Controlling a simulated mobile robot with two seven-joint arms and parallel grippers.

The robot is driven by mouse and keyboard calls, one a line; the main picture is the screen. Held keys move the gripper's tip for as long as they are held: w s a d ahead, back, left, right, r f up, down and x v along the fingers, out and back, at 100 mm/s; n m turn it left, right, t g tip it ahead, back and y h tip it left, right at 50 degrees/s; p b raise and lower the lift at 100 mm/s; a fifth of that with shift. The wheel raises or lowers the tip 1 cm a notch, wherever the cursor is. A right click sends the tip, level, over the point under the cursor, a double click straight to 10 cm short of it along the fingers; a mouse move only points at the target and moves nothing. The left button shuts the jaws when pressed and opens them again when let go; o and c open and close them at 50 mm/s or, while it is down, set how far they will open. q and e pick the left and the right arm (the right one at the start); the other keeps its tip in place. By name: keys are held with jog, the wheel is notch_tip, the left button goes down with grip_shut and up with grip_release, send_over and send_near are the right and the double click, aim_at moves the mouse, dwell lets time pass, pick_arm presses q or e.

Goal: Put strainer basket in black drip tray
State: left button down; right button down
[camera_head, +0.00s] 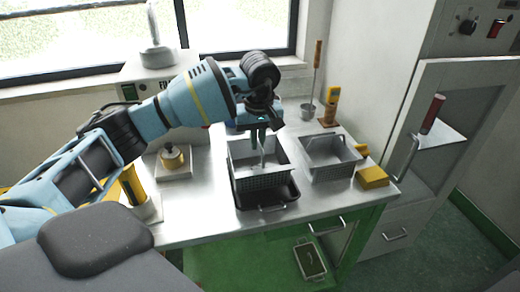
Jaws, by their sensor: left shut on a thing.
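The strainer basket (264,182), a grey perforated metal box with a handle, is in the middle of the table. My left gripper (260,138) is above it, pointing down, and is shut on it, apparently at the upright handle. The black drip tray (268,204) lies under the basket; its dark rim shows at the front and right. The basket is over or inside the tray. I cannot tell whether it touches the tray's bottom. The right gripper is not in view.
A second grey metal container (330,160) stands close to the right, with a yellow block (373,177) beside it. A yellow-handled device (329,104) and a metal ladle (308,109) are behind. The front-left worktop (195,212) is clear.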

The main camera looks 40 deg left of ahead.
pick_arm(q)
jog(key=shift+w+d+f, duration=0.1)
jog(key=shift+w+f, duration=0.1)
jog(key=shift+f, duration=0.7)
jog(key=shift+w+d+f, duration=0.1)
jog(key=shift+w+f, duration=0.1)
jog(key=shift+f, duration=0.65)
jog(key=shift+f, duration=0.15)
jog(key=c, duration=1.6)
grip_release()
jog(key=r, duration=0.8)
jog(key=s+d+r, duration=0.1)
jog(key=r, duration=0.3)
jog(key=shift+r, duration=0.1)
